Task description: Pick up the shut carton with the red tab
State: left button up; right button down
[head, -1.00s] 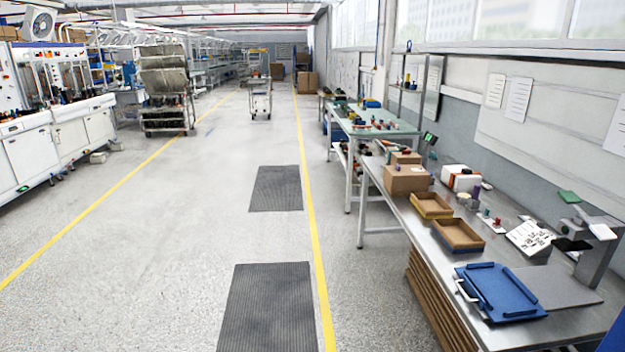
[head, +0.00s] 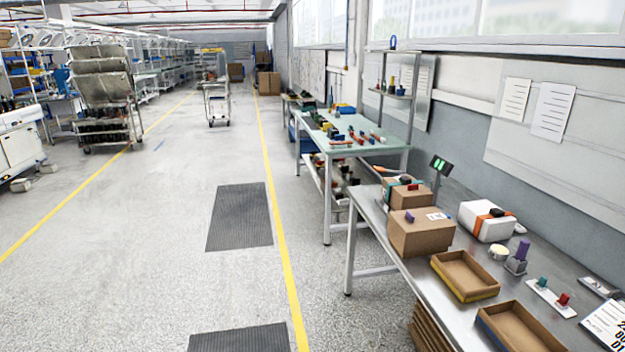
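Two brown shut cartons stand on the metal bench at the right of the head view. The front carton (head: 421,236) has a white label and a small purple mark on its top. The rear carton (head: 400,193) stands behind it, partly hidden, with a teal band and small dark and reddish bits on top. Whether any of these is a red tab is too small to tell. Neither of my grippers is in view.
Two open shallow cartons (head: 466,291) lie in front on the metal bench (head: 391,246). A white box with an orange band (head: 487,222) stands right of the shut cartons. Clear floor (head: 180,270) with dark mats (head: 240,217) lies left of the bench.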

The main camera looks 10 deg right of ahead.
aim_at(402, 197)
jog(key=i+z, duration=0.2)
jog(key=i, duration=0.4)
jog(key=i+j+z, duration=0.2)
jog(key=i, duration=0.4)
